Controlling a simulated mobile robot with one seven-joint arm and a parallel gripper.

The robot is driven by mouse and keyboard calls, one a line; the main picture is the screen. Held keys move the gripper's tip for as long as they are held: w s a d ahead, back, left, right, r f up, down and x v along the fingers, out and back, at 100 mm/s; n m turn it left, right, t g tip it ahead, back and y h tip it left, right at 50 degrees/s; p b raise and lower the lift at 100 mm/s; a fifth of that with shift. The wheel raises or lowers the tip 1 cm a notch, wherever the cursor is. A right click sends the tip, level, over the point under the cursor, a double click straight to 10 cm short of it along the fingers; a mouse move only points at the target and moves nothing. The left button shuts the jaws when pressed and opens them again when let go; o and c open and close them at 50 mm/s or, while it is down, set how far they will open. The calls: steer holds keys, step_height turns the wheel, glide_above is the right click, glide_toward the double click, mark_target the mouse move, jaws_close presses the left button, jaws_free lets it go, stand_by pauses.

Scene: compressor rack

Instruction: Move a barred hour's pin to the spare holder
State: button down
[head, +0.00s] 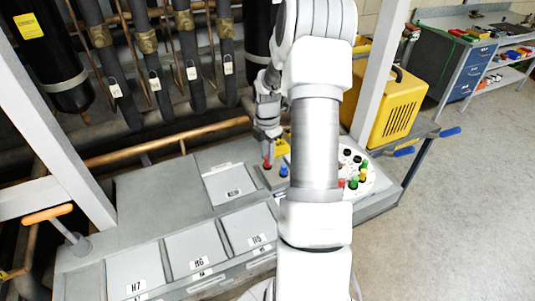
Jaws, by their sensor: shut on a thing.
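My gripper (267,152) points down over the grey bench, left of my arm's column. It appears shut on a red pin (267,164), whose lower end is close to a small grey block. I cannot tell whether the pin touches it. A blue pin (283,171) stands just right of the red one. A round white dial (381,181) with several coloured pins and black spots lies right of my arm. A green pin (363,172) and a red pin (341,182) show on it. My arm hides the dial's left part. No label identifies the spare holder.
Grey lidded compartments marked H7 (133,282), H6 (194,251) and H5 (245,228) line the bench front. A yellow piece (283,147) is behind the pins. A yellow case (395,105) stands at right.

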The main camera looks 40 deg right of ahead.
steer(key=shift+f, duration=0.15)
steer(key=c, duration=0.7)
jaws_free()
steer(key=shift+o, duration=0.2)
step_height(320, 180, up, 18)
steer(key=shift+f+b, duration=0.25)
steer(key=shift+b, duration=0.2)
steer(key=shift+a, duration=0.1)
